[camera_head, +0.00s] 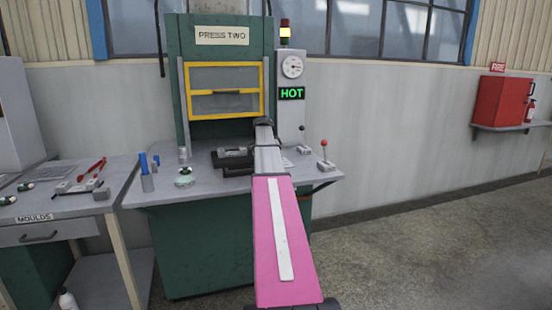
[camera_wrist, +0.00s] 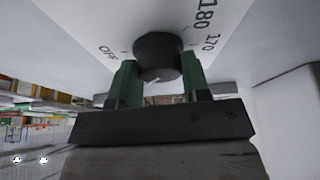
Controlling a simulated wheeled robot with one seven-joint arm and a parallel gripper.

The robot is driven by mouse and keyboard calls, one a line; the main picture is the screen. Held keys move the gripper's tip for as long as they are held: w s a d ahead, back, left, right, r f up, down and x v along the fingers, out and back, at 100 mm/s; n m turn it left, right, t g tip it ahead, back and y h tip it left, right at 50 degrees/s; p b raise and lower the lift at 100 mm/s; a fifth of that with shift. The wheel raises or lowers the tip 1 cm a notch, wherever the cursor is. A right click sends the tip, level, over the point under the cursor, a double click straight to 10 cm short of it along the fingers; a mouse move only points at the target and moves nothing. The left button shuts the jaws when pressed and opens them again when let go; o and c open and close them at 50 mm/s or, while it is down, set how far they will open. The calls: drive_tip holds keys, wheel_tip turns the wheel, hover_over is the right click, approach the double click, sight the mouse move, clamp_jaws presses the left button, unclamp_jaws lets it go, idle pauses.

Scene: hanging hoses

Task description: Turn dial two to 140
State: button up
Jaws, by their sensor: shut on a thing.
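The dial (camera_wrist: 158,52) is a dark round knob on a pale panel, seen in the wrist view. The markings OFF, 180 and 170 show around it; other numbers are hidden or out of frame. My gripper (camera_wrist: 156,80) has its two green fingers shut on the knob, one on each side. A small light mark shows on the knob's lower edge, but I cannot read its setting. In the head view my gripper (camera_head: 263,123) is at the front of the machine labelled PRESS TWO (camera_head: 222,36), and my arm hides the dial.
A round gauge (camera_head: 292,67) and a green HOT sign (camera_head: 291,93) are right of the yellow-framed guard (camera_head: 224,103). A moulds table (camera_head: 60,200) stands left. Floor at right is clear.

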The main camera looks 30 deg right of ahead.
drive_tip(key=shift+m, duration=0.6)
drive_tip(key=o, duration=0.9)
drive_tip(key=shift+o, duration=0.2)
drive_tip(key=v, duration=1)
drive_tip(key=shift+w+a+r, duration=0.2)
drive_tip(key=shift+w+r, duration=0.05)
drive_tip(key=shift+r, duration=0.05)
